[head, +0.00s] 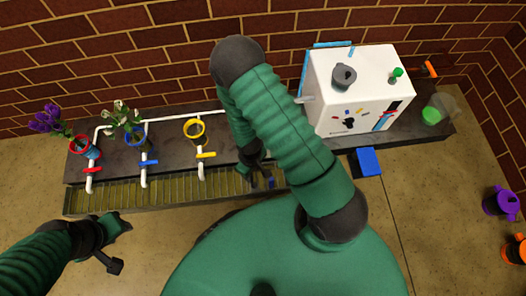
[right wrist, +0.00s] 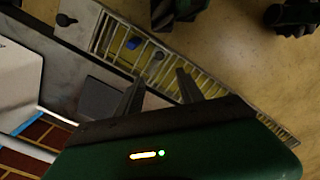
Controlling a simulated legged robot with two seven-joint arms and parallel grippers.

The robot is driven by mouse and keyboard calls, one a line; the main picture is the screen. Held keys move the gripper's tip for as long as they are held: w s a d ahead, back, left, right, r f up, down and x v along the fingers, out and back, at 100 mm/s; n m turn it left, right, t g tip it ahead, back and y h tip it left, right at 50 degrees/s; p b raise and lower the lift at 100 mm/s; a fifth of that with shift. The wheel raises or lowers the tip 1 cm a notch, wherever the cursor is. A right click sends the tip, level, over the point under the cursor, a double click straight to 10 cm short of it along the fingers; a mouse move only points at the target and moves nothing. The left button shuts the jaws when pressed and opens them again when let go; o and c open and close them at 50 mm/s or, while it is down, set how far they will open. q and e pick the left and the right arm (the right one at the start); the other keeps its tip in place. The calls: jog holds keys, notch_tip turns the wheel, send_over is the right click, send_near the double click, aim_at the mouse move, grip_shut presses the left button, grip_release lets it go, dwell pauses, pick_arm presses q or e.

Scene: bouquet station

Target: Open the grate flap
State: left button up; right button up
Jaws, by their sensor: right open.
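A long slatted metal grate (head: 160,193) runs along the front of the dark counter. It also shows as a diagonal strip in the right wrist view (right wrist: 232,110). A small blue piece (right wrist: 133,43) is on or over the grate. I cannot tell which part of the grate is the flap. My right gripper (head: 262,180) is open and empty over the right part of the grate; its two fingers (right wrist: 158,78) are apart in the right wrist view. My right arm hides some of the grate and counter. My left gripper (head: 122,245) is open and empty over the floor, in front of the grate.
White pipes with red, blue (head: 148,162) and yellow (head: 206,155) valve handles stand behind the grate. Purple flowers (head: 47,119) and white flowers (head: 122,118) are at the left. A white box (head: 360,80) stands on the counter's right. A blue block (head: 366,162) sits before it.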

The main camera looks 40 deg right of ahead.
notch_tip(320, 180, down, 16)
jog(key=b, duration=0.9)
jog(key=shift+f, duration=0.2)
jog(key=shift+c, duration=0.3)
grip_shut()
jog(key=shift+r, duration=0.1)
